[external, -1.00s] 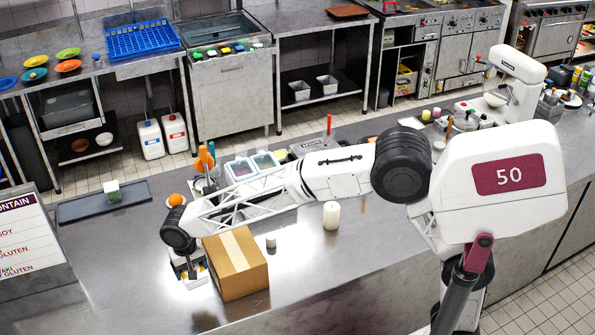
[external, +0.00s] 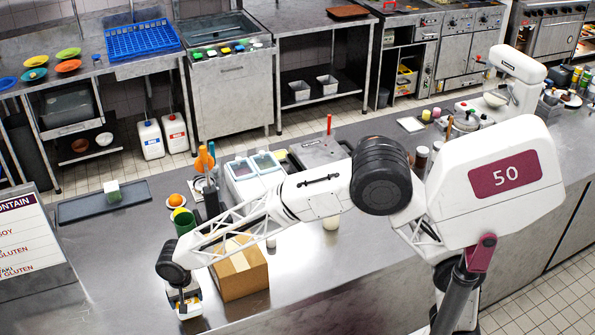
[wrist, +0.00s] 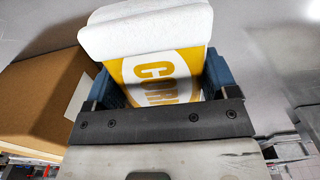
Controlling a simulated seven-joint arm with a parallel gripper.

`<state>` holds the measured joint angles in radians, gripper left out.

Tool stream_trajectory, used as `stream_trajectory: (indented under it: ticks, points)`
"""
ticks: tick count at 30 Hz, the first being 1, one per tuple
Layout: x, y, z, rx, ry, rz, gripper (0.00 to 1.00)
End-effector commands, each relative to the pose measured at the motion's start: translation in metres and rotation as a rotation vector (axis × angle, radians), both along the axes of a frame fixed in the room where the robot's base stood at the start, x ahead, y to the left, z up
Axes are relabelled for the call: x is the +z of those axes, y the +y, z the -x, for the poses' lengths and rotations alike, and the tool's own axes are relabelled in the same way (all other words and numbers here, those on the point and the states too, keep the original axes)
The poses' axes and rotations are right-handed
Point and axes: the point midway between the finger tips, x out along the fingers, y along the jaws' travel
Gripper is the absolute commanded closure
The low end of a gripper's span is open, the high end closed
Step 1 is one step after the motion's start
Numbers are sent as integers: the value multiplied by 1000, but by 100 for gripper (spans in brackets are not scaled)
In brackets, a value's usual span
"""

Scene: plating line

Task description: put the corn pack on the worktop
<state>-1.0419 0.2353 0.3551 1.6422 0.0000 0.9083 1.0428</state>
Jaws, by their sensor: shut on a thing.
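The corn pack (wrist: 155,75) is yellow and white with orange lettering. In the wrist view it sits between the blue fingers of my gripper (wrist: 160,88), which is shut on it. A white, rounded part shows at its far end. In the external view my gripper (external: 185,300) is low over the front left of the steel worktop (external: 330,285), left of the cardboard box. The pack is small and mostly hidden there. I cannot tell whether it touches the worktop.
A cardboard box (external: 245,275) stands close to the right of my gripper; it also shows in the wrist view (wrist: 40,100). A green cup (external: 184,221), an orange item (external: 175,200) and a dark tray (external: 75,209) are behind. The worktop right of the box is mostly clear.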

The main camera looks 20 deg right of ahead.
Motion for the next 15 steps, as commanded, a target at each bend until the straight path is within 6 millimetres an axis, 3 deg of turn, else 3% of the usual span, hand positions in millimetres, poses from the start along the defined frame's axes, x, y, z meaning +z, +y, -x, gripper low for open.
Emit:
stream_trajectory:
  ticks: [15]
  points:
    - [-5, 48, -30, 0, 0, 0, 53]
